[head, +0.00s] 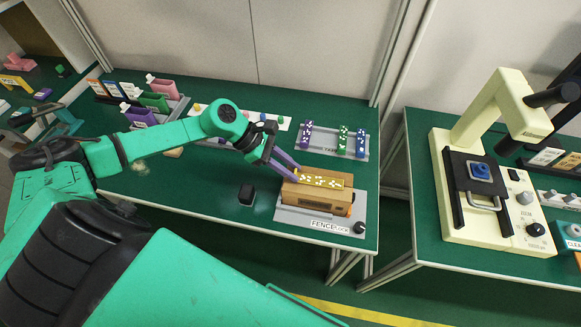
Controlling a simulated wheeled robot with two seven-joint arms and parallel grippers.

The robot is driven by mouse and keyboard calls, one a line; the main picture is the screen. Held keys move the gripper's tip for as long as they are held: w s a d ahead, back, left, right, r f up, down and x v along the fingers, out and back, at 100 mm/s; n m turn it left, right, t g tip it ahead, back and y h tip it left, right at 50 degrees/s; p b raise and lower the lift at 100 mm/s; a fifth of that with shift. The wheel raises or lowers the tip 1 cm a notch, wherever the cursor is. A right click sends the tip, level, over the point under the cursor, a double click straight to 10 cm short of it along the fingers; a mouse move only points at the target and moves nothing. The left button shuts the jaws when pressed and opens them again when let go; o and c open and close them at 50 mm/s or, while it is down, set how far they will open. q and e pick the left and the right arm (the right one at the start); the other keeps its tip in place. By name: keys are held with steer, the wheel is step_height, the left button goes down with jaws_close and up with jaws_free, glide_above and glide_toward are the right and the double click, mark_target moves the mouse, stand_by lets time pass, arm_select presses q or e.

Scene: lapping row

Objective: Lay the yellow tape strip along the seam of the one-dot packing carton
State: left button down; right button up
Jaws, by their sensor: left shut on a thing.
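The yellow tape strip (322,181) with pale marks lies along the top of the brown packing carton (314,200), roughly lengthwise. I cannot tell whether it touches the top along its whole length. My left gripper (293,174) reaches in from the left and is shut on the strip's left end. The strip hides the seam, and the carton's dot mark is too small to read. The carton sits on a grey plate (290,217) labelled "FENCE LOCK". My right gripper is not in view.
A tape rack (332,153) with purple, green and blue strips stands behind the carton. A small black block (246,194) is left of the plate. Bins with coloured items stand at the back left. A cream machine (472,225) is on the right table, across a gap.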

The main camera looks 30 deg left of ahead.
arm_select(q)
steer(key=c, duration=0.8)
jaws_free()
steer(key=shift+o, duration=1)
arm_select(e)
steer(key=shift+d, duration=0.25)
arm_select(q)
steer(key=v, duration=1.4)
steer(key=shift+a+r, duration=0.2)
steer(key=shift+a, duration=0.05)
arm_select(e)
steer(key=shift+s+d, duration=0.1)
arm_select(q)
steer(key=shift+s, duration=0.1)
